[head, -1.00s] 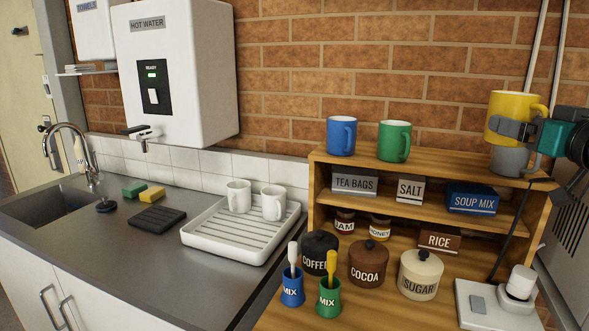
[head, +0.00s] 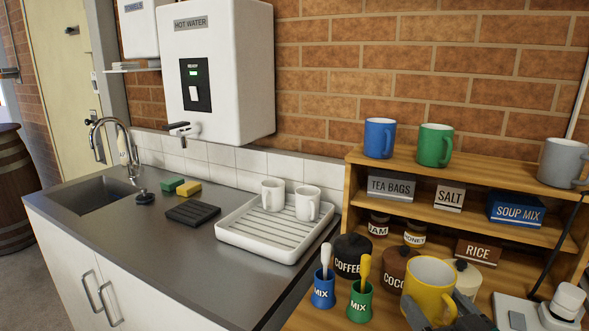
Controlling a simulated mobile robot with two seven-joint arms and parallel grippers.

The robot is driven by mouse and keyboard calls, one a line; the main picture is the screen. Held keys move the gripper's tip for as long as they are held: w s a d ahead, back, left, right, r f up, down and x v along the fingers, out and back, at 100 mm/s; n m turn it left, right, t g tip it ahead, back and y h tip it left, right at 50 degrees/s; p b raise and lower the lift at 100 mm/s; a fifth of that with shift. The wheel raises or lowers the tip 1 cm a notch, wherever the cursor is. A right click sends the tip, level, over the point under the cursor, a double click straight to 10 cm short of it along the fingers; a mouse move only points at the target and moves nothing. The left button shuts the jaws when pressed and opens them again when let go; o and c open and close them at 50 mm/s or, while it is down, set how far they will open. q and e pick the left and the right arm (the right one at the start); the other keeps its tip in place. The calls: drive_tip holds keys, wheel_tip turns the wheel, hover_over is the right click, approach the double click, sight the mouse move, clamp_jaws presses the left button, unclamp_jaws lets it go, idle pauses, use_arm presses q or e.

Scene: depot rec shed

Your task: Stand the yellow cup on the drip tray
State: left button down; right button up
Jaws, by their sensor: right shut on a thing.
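The yellow cup (head: 428,283) is upright at the lower right of the head view, in front of the cocoa and sugar jars. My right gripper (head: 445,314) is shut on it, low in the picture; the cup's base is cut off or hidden. The small black ridged drip tray (head: 193,213) lies flat on the grey counter, below and in front of the hot water tap (head: 184,130). Nothing stands on it. The cup is well to the right of it. My left gripper is not in view.
A white ribbed tray (head: 235,238) with two white mugs (head: 307,204) lies between the drip tray and the wooden shelf (head: 350,187). Two pots (head: 361,301) with spoons stand left of the cup. Sponges (head: 188,189) and a sink plug (head: 145,198) lie near the drip tray.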

drive_tip(key=s+a+m+h, duration=0.1)
drive_tip(key=s+a+h, duration=0.1)
drive_tip(key=s+a, duration=0.2)
drive_tip(key=shift+s+a+f+m+h, duration=0.2)
drive_tip(key=shift+s+f+m+h, duration=0.15)
drive_tip(key=shift+s, duration=0.35)
idle(0.3)
